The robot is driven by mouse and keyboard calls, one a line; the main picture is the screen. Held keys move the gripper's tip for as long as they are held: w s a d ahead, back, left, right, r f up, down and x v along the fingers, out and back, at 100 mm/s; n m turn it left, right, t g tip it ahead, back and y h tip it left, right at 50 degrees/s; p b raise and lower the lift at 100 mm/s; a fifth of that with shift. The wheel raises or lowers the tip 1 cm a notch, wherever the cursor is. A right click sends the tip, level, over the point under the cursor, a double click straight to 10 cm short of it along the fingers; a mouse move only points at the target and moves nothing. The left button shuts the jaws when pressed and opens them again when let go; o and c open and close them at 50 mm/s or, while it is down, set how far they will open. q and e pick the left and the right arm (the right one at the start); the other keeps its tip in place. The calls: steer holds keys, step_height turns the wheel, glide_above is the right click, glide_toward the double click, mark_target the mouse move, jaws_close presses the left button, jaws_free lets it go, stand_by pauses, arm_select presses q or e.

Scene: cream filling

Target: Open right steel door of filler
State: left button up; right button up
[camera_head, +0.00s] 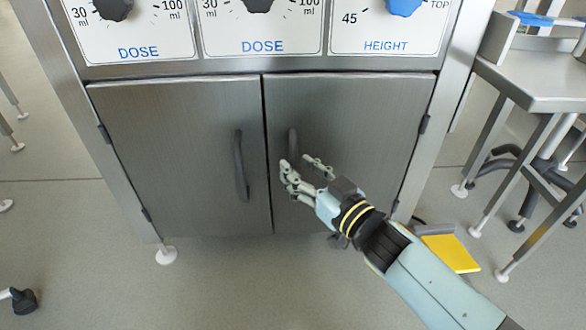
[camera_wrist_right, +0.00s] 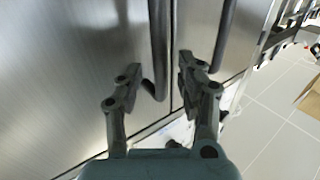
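The filler's right steel door (camera_head: 360,140) is closed, flush beside the closed left door (camera_head: 180,150). Its dark vertical handle (camera_head: 292,145) is near the centre gap; the lower end is hidden behind my gripper. My right gripper (camera_head: 304,166) is open and empty, with its fingers spread before the lower part of this handle. Contact cannot be told. My left gripper is not in view.
Dose and height dials sit on the white panels (camera_head: 262,30) above the doors. A steel table (camera_head: 535,85) stands at the right, with a yellow object (camera_head: 450,253) on the floor near it. The floor before the left door is clear.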

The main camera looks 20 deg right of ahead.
steer(key=shift+x, duration=1.2)
jaws_close()
